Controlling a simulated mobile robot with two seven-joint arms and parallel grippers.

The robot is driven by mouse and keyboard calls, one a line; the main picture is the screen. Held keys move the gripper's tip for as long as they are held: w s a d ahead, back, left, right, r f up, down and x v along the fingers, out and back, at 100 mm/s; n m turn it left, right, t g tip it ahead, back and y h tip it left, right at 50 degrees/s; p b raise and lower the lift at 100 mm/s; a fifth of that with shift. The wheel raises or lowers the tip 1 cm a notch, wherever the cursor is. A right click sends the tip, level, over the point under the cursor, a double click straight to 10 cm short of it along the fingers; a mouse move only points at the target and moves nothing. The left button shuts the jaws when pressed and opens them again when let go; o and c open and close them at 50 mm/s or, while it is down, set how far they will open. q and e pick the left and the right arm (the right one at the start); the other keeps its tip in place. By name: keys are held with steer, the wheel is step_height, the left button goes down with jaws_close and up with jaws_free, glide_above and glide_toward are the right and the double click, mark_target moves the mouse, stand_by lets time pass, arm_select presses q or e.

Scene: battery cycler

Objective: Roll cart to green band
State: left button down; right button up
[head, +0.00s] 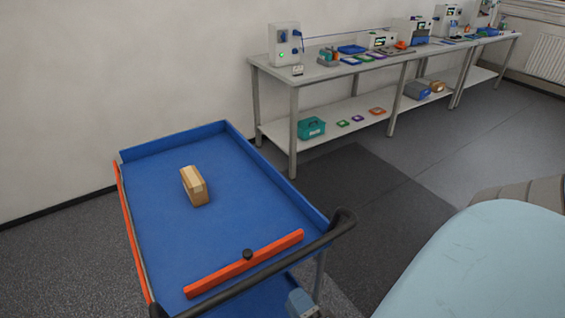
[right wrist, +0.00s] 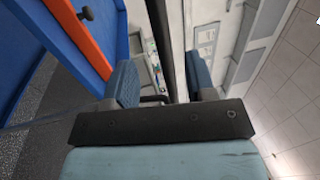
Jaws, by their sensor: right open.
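The cart (head: 225,148) is a blue tray with orange bars and a black push handle (head: 262,272); it fills the middle left of the head view. A small cardboard box (head: 194,187) stands in its tray. My right gripper (head: 302,303) is at the handle's near side, partly cut off by the bottom edge. In the right wrist view my right gripper (right wrist: 165,85) is open, and the dark handle bar (right wrist: 173,45) appears between its two fingers. I cannot tell whether either finger touches it. My left gripper is not in view. No green band shows.
A long workbench (head: 330,70) with devices and trays runs along the wall behind the cart; a teal box (head: 311,128) is on its lower shelf. A darker floor patch (head: 372,205) lies right of the cart. Open grey floor (head: 475,140) extends to a radiator (head: 548,58).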

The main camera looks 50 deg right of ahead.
steer(key=shift+v, duration=1.65)
steer(key=shift+w+a, duration=0.1)
steer(key=w+a+f+n+g+y+p, duration=0.2)
steer(key=w+a+f+n+g+y, duration=0.1)
steer(key=n, duration=0.8)
steer(key=w+a+f+n+g+y+p, duration=0.3)
steer(key=a+f+n+g+y, duration=0.1)
steer(key=n, duration=0.8)
steer(key=shift+a+f+n+g+y, duration=0.25)
steer(key=shift+a+g+y, duration=0.2)
steer(key=shift+g, duration=0.35)
steer(key=shift+w+r, duration=0.1)
steer(key=shift+w, duration=0.05)
